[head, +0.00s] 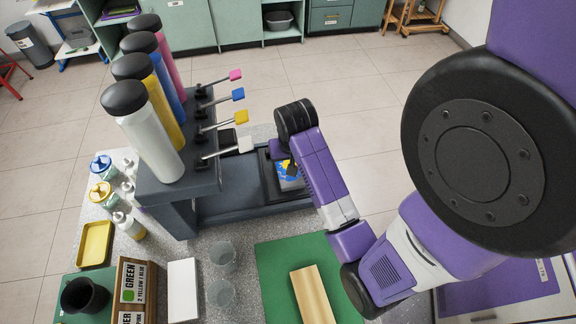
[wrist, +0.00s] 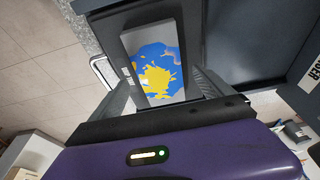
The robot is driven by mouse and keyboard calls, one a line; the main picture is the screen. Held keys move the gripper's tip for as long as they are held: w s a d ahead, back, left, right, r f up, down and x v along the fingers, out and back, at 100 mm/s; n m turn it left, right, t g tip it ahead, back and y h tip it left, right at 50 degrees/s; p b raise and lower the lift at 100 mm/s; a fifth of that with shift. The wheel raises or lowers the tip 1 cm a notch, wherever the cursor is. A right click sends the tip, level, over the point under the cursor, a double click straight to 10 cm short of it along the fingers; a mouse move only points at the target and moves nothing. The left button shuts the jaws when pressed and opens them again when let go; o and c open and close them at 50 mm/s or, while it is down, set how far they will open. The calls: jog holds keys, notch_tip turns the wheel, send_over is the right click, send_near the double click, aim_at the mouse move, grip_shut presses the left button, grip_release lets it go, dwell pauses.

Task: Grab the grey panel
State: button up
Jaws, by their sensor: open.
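The grey panel (wrist: 133,42) is a rectangle with blue and yellow paint patches. In the wrist view it lies at the upper middle on a dark grey surface, in front of my open gripper (wrist: 162,88). One grey finger is to its left and one to its right, near its lower end. I cannot tell whether they touch it. My gripper is largely hidden there behind my own wrist.
The dark dispenser machine (head: 190,205) carries several bottles and coloured levers (head: 239,95). Clear cups (head: 222,256), a white block (head: 182,290) and a wooden strip (head: 312,296) on a green mat (head: 275,262) stand in front. A yellow tray (head: 95,243) is at left.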

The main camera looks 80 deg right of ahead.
jog(key=shift+x, duration=1.2)
jog(key=shift+r, duration=0.1)
jog(key=c, duration=1.7)
